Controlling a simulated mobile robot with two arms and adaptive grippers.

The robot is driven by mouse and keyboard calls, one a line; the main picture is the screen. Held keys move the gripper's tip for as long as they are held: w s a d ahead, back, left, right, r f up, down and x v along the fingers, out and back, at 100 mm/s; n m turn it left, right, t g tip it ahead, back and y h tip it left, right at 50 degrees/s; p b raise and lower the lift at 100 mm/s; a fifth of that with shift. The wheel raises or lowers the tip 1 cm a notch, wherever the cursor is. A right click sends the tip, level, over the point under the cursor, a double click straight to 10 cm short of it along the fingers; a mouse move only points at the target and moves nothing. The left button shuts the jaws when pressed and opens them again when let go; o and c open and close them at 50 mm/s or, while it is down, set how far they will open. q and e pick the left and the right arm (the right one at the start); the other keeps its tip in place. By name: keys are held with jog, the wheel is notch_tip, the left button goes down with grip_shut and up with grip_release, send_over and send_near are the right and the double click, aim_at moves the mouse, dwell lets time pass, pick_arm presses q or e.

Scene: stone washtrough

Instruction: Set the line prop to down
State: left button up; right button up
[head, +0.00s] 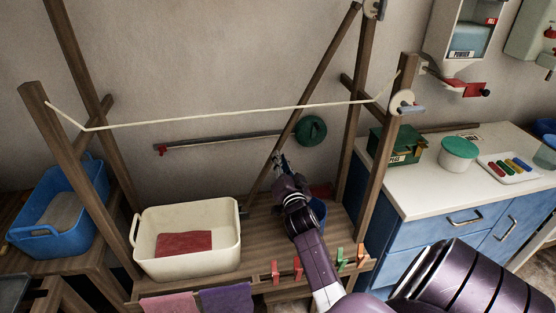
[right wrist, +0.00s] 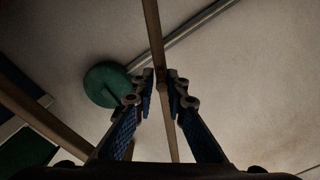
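The line prop (head: 318,78) seems to be the slanted wooden pole running from the top right of the wooden frame down to the left. It also shows as a thin stick (right wrist: 152,30) in the right wrist view. My right gripper (head: 278,160) is at the lower part of this pole. In the right wrist view its fingertips (right wrist: 161,80) are close together on either side of the stick, seemingly closed on it. A pale line (head: 220,116) stretches across the frame. The pole's lower end is partly hidden. My left gripper is not in view.
A cream basin (head: 190,212) with a red cloth stands on the frame's shelf. A blue tub (head: 60,212) is at left. A bar with a green disc (head: 311,130) is behind the gripper. Several clothespins (head: 298,268) line the front edge. A white counter (head: 440,190) is at right.

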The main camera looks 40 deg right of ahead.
jog(key=o, duration=0.3)
jog(key=shift+s+d+f, duration=0.15)
jog(key=shift+d, duration=0.05)
jog(key=v, duration=1.2)
jog(key=shift+a, duration=0.1)
